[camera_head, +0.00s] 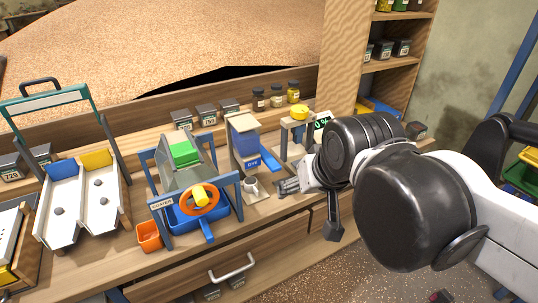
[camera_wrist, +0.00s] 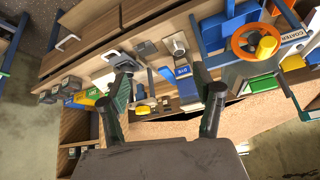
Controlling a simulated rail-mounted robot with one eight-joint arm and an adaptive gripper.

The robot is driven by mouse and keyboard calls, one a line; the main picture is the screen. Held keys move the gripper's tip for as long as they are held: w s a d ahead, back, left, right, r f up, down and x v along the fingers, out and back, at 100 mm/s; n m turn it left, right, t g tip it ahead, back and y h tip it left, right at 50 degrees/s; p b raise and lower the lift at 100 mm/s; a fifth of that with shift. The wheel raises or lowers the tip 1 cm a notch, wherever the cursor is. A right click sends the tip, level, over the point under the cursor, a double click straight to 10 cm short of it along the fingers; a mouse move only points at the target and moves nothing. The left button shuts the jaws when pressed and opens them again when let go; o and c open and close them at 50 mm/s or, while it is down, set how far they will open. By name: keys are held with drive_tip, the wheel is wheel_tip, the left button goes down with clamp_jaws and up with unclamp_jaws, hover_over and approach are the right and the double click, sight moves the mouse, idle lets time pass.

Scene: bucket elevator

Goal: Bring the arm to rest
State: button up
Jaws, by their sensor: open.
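My gripper (camera_head: 290,186) is at the end of my arm, which reaches in from the right in the head view. It is over the front part of the wooden workbench (camera_head: 185,265), just right of a small white cup (camera_head: 251,187). In the wrist view my gripper (camera_wrist: 166,84) shows its two dark fingers spread well apart. Nothing is held between them. A blue dispenser marked DYE (camera_head: 245,140) stands behind the cup, and it also shows between the fingers in the wrist view (camera_wrist: 186,85).
The coater stand (camera_head: 160,203) with an orange wheel (camera_head: 200,199) is left of the dispenser. A white two-channel tray (camera_head: 100,195) stands farther left. A scale with a display (camera_head: 321,124) is behind my gripper. Jars (camera_head: 275,97) line the back; a large grain heap lies beyond.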

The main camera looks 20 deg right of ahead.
drive_tip(key=shift+s+a+f+n+t, duration=0.15)
drive_tip(key=shift+s+f+n, duration=0.25)
drive_tip(key=shift+s, duration=0.15)
drive_tip(key=shift+s+a+f+n+t, duration=0.15)
drive_tip(key=shift+s+f+n, duration=0.2)
drive_tip(key=shift+s, duration=0.15)
